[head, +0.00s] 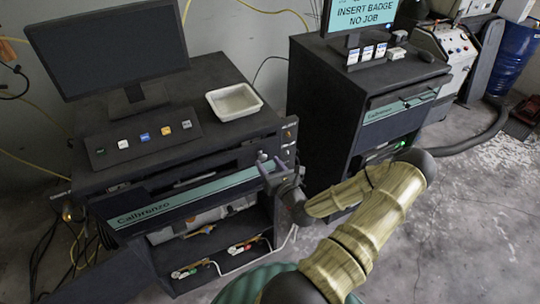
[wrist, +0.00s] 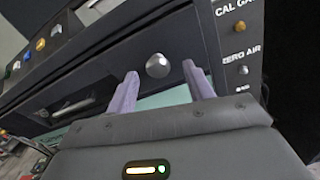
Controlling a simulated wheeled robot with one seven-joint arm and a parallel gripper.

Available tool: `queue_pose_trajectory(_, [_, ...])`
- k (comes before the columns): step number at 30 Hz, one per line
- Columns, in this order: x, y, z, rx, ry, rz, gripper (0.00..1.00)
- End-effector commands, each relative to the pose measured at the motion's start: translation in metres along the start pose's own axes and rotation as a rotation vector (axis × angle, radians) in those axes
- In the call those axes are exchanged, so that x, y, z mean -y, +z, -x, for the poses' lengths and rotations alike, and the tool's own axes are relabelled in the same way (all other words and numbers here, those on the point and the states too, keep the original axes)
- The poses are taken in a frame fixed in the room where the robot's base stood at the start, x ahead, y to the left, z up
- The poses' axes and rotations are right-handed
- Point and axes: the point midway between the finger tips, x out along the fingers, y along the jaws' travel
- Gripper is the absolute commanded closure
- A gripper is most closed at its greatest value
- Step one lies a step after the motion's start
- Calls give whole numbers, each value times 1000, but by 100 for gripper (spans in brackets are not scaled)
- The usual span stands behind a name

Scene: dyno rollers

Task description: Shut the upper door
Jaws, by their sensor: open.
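The upper door (head: 190,195) is the dark front panel of the left cabinet, with a teal "Calibranzo" strip and a bar handle. A dark gap shows above it and it seems to lean out a little; I cannot tell exactly how far open it is. In the wrist view the handle (wrist: 68,106) is at the left. My gripper (head: 270,167) is at the door's right end, by the cabinet's right edge. Its fingers (wrist: 161,86) are open, with a round silver knob (wrist: 157,66) in view between and beyond them. I see no contact with the knob.
Shelves with hoses and fittings (head: 205,265) lie open below the door. A dark panel (head: 105,280) sticks out at lower left. A monitor (head: 110,50) and white tray (head: 234,101) stand on top. A second cabinet (head: 330,110) stands to the right.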

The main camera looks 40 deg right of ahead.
Motion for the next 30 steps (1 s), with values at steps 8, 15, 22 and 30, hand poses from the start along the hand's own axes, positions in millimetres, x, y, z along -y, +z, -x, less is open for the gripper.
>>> queue_pose_trajectory(8, [-1, 0, -28, 0, 2, 0, 48])
queue_pose_trajectory(15, [4, 1, -27, 2, -6, 0, 48])
queue_pose_trajectory(22, [6, 1, -26, 3, -10, 0, 91])
queue_pose_trajectory(30, [5, 4, -31, 2, -9, 3, 100])
